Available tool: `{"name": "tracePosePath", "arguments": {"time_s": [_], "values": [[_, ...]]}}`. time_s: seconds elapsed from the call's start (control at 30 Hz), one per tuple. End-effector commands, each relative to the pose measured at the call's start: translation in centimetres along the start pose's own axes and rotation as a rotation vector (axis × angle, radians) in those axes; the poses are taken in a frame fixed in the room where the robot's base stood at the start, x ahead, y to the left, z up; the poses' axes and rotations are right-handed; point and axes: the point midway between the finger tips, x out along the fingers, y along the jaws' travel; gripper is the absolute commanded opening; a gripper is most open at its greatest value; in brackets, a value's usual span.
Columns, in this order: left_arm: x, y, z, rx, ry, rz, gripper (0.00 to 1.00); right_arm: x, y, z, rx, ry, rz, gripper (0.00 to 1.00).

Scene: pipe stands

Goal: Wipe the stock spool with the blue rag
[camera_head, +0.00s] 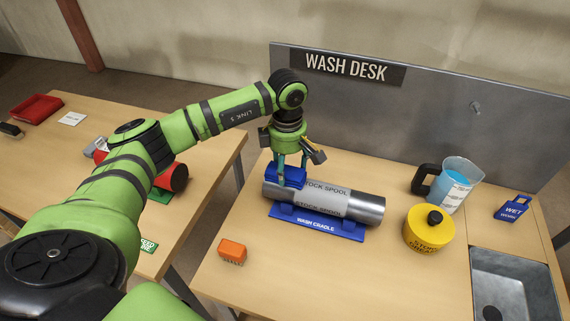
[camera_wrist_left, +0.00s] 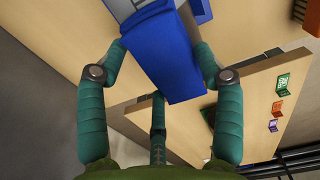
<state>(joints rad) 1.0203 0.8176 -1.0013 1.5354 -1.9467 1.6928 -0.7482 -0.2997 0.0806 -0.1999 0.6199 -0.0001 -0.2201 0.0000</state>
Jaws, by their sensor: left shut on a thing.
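The stock spool (camera_head: 364,207), a grey metal cylinder with a paler labelled band, lies on its side in the blue wash cradle (camera_head: 318,224) on the wash desk. My left gripper (camera_head: 288,174) is above the spool's left end, fingers pointing down. It is shut on the blue rag (camera_head: 284,173), a folded blue block at the spool's upper left surface; it seems to touch the spool. In the left wrist view the rag (camera_wrist_left: 165,62) sits between the teal fingers. The spool's left end is partly hidden by the rag and fingers. My right gripper is not in view.
An orange block (camera_head: 232,251) lies left of the cradle. A yellow lidded pot (camera_head: 428,230), a jug of blue liquid (camera_head: 455,185), a blue WET sign (camera_head: 513,208) and a sink (camera_head: 512,285) are at the right. A grey back panel (camera_head: 420,130) stands behind. The front desk area is clear.

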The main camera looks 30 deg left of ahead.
Motion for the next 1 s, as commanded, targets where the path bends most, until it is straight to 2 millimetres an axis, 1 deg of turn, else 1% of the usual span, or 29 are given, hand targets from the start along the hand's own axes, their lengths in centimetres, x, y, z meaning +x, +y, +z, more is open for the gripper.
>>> {"name": "tracePosePath", "arguments": {"time_s": [0.2, 0.33, 0.47, 0.77, 0.87, 1.0], "values": [[0.3, -0.1, -1.8, -0.003, 0.004, -0.003, 0.18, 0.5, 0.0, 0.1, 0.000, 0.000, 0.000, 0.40], [0.2, -0.1, -2.2, -0.001, 0.003, -0.004, 0.18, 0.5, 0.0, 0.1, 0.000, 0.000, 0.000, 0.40], [0.2, -0.1, -1.8, 0.000, 0.003, -0.004, 0.18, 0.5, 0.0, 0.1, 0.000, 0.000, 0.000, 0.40], [0.0, 0.0, 0.2, 0.001, 0.002, -0.003, 0.18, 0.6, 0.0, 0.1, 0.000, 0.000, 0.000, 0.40], [0.0, 0.0, 0.2, -0.001, 0.003, -0.003, 0.18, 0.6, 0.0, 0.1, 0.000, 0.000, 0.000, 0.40], [0.1, 0.0, -0.5, -0.002, 0.003, -0.002, 0.18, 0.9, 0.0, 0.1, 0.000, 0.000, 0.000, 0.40]]}}
